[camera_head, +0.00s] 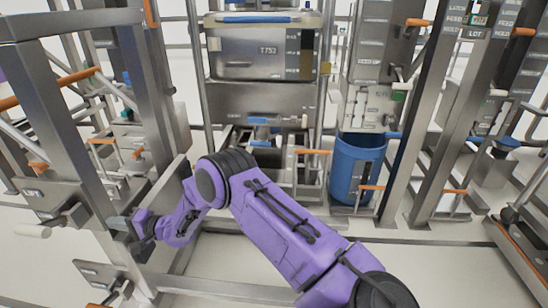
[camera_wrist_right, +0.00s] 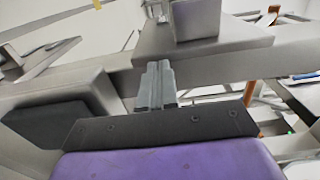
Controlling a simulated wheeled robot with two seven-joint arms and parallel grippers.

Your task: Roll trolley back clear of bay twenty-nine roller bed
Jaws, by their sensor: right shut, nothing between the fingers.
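My right arm reaches from the lower right across the head view to the left. Its gripper (camera_head: 118,223) is beside the lower part of a grey steel frame (camera_head: 75,135) on the left. In the right wrist view the two fingers (camera_wrist_right: 157,88) are together, with nothing between them, close to a grey metal bar and block (camera_wrist_right: 205,45). I cannot tell whether they touch it. I cannot tell which frame is the trolley, and no label for bay twenty-nine is readable. My left gripper is not in view.
A grey bin marked T752 (camera_head: 262,52) sits in a steel rack at the centre. A blue barrel (camera_head: 357,168) stands right of it. Steel posts (camera_head: 447,120) rise on the right. Pale floor shows at the bottom, crossed by low rails.

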